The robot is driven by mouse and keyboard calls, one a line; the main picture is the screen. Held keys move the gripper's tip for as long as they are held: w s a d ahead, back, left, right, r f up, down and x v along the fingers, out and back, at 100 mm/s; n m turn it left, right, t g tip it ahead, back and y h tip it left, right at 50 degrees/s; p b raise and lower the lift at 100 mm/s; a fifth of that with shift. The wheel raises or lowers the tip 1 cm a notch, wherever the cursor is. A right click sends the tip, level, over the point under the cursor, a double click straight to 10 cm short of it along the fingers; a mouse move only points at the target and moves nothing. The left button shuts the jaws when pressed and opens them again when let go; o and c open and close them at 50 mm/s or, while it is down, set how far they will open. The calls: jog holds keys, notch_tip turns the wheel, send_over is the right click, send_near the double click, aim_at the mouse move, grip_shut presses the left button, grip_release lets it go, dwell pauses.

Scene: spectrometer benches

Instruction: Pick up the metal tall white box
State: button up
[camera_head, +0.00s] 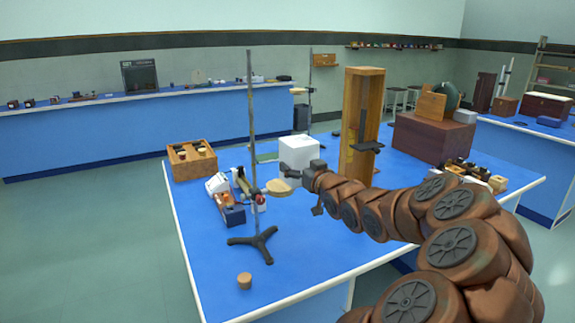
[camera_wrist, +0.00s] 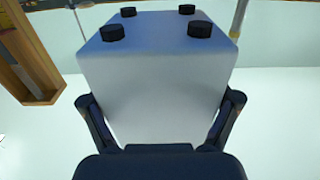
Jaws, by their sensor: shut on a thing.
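The white box (camera_head: 299,147) is in the middle of the head view, above the blue bench and just beyond my gripper (camera_head: 296,171). In the wrist view the white box (camera_wrist: 158,75) fills the middle. Several black round feet show on its upper face there. One finger of my gripper (camera_wrist: 160,100) presses against each side of it, so the gripper is shut on the box. The box's lower part is hidden behind my gripper in the head view, and I cannot tell whether it touches the bench.
A tall wooden frame (camera_head: 362,80) stands right of the box. A metal rod stand (camera_head: 252,120) with a tripod base stands to its left. A wooden tray (camera_head: 192,160), small instruments and a cork (camera_head: 244,281) are on the blue bench (camera_head: 310,250). The bench's front is largely clear.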

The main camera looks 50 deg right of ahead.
jog(key=d+v, duration=0.1)
jog(key=v, duration=0.6)
jog(key=shift+s+r, duration=0.25)
jog(key=shift+r, duration=0.05)
